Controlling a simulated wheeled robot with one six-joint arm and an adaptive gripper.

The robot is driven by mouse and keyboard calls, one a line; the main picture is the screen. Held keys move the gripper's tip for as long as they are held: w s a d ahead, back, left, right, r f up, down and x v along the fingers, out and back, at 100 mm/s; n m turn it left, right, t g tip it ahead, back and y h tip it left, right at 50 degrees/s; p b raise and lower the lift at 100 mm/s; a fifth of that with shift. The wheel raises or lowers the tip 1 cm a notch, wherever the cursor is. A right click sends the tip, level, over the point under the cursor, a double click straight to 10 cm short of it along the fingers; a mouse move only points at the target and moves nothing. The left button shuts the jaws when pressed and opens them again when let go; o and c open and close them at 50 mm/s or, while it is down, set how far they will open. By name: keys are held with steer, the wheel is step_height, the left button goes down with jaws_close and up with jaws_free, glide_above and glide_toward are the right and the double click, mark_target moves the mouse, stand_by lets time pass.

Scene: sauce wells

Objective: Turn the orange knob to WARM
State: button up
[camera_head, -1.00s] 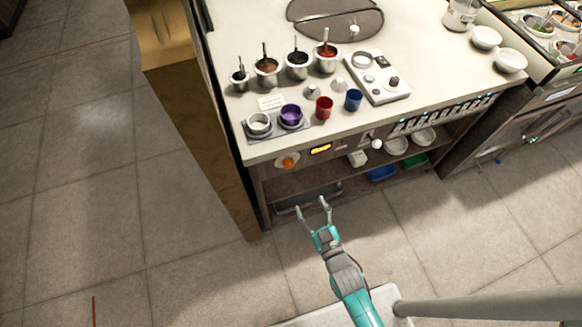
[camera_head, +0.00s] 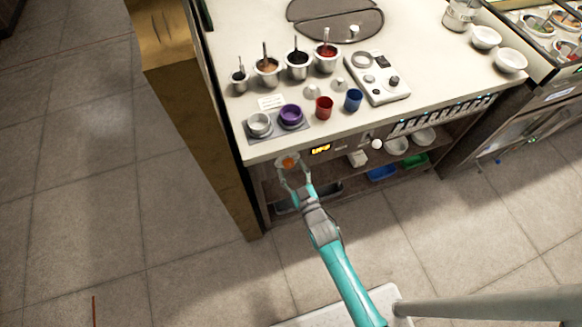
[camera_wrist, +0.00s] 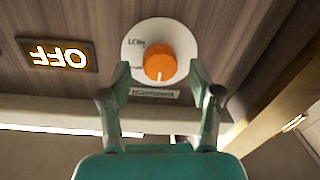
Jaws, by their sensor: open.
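The orange knob (camera_head: 288,162) is on the front panel below the counter edge. In the wrist view the knob (camera_wrist: 160,63) sits on a round white dial plate (camera_wrist: 134,45); lettering on the plate appears inverted, one word looking like LOW. A small pale mark shows on the lower part of the knob. My gripper (camera_head: 292,170) is open, with one fingertip on each side of the knob; in the wrist view its fingers (camera_wrist: 159,72) flank the dial's lower part. I cannot tell whether they touch the knob. The lit display (camera_head: 320,149) reads OFF, inverted in the wrist view.
Two wells, one grey (camera_head: 259,124) and one purple (camera_head: 291,116), sit above the knob on the counter. A red cup (camera_head: 324,107) and a blue cup (camera_head: 353,100) stand beside them. A wooden post (camera_head: 205,150) is close on the left. A shelf lies below.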

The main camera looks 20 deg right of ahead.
steer(key=shift+w, duration=0.5)
steer(key=c, duration=1.1)
steer(key=shift+c, duration=0.2)
steer(key=shift+m, duration=0.3)
steer(key=m, duration=0.5)
steer(key=shift+m, duration=0.3)
steer(key=m, duration=0.5)
steer(key=shift+d+m+t+h, duration=0.1)
steer(key=shift+m+t+h, duration=0.2)
steer(key=shift+m, duration=0.1)
